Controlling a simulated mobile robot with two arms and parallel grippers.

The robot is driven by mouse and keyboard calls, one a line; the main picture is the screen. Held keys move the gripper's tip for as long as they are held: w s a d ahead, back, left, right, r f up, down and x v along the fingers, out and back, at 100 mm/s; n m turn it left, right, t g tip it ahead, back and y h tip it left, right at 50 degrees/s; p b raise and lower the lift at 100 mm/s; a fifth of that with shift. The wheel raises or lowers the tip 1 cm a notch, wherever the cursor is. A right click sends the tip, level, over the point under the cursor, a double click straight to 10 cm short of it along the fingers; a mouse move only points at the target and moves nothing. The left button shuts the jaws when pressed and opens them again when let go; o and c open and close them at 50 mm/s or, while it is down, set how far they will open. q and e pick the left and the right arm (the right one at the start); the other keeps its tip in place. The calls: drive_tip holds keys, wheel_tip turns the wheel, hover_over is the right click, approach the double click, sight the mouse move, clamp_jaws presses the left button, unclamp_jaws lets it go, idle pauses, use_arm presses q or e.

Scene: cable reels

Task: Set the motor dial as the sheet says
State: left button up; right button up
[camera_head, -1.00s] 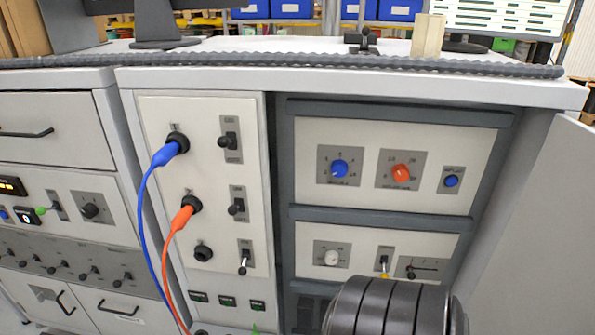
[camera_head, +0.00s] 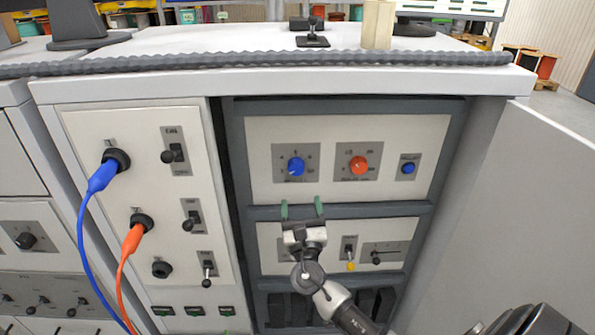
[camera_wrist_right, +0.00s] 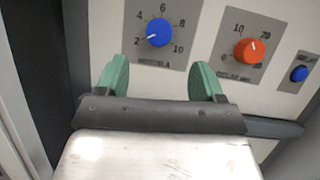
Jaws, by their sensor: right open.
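A blue dial (camera_head: 296,167) with a scale of about 2 to 10 is on the upper right panel; it also shows in the right wrist view (camera_wrist_right: 158,33). Its pointer seems near the 2, but this is hard to tell. An orange dial (camera_head: 359,166) is to its right, also in the right wrist view (camera_wrist_right: 248,51). The dial labels are too small to read. My right gripper (camera_head: 302,207) is open and empty, its green fingertips just below the blue dial, apart from it; they also show in the right wrist view (camera_wrist_right: 160,76). My left gripper is not in view.
A blue button (camera_head: 408,168) is right of the dials. Blue (camera_head: 88,205) and orange (camera_head: 127,250) cables hang at the left. A grey door (camera_head: 470,220) stands at the right.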

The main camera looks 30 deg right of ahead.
sight(297, 171)
drive_tip(key=p+x, duration=0.2)
drive_tip(key=x, duration=0.7)
drive_tip(key=shift+w+p, duration=0.25)
drive_tip(key=shift+p, duration=0.1)
drive_tip(key=shift+d, duration=0.1)
